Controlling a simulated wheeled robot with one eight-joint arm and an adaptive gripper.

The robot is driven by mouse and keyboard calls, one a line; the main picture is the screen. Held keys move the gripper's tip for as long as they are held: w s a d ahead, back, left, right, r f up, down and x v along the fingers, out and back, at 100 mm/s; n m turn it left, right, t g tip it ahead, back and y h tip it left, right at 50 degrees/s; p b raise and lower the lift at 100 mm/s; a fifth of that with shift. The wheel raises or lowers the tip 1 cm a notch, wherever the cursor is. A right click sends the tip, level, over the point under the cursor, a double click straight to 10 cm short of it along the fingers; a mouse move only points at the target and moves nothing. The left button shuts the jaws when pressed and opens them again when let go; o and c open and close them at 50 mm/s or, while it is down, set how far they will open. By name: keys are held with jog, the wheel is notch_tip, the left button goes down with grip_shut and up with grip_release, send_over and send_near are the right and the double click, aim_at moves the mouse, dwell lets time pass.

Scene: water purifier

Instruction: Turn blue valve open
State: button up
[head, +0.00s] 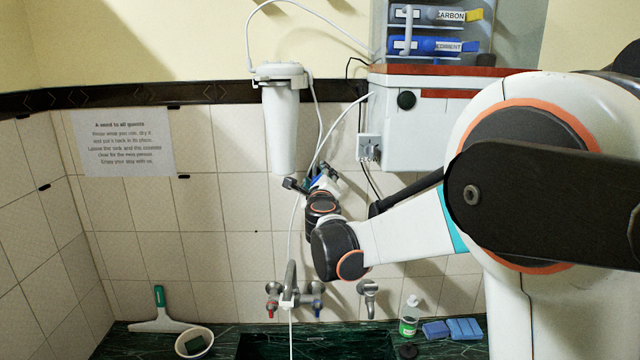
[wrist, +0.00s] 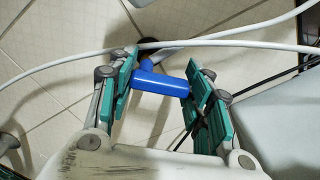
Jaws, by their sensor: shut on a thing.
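The blue valve (wrist: 162,82) has a thick blue handle that lies between my gripper's green finger pads in the wrist view. My gripper (wrist: 158,92) is shut on this handle, with one pad at each end of it. White tubing runs just behind the valve. In the head view my gripper (head: 322,182) is at the wall below the white filter housing (head: 281,125), among the tubes. There the valve is mostly hidden by my gripper and wrist.
A white purifier box (head: 420,125) hangs right of my gripper, with a socket (head: 369,147) and cables close by. A faucet with red and blue knobs (head: 290,292) is below. A bowl (head: 194,342), squeegee (head: 158,318) and soap bottle (head: 409,318) stand on the green counter.

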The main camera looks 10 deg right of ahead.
jog(key=n, duration=0.4)
jog(key=shift+w+a+r+n+b, duration=0.1)
jog(key=shift+a+r+n+b, duration=0.1)
jog(key=shift+a+n+b, duration=0.15)
jog(key=shift+a+n, duration=0.2)
jog(key=shift+n, duration=1.75)
jog(key=shift+b, duration=0.3)
jog(key=o, duration=1.1)
jog(key=s, duration=0.4)
jog(key=s+a, duration=0.1)
jog(key=s, duration=0.3)
jog(key=s+a, duration=0.1)
jog(key=s, duration=0.3)
jog(key=shift+a, duration=0.2)
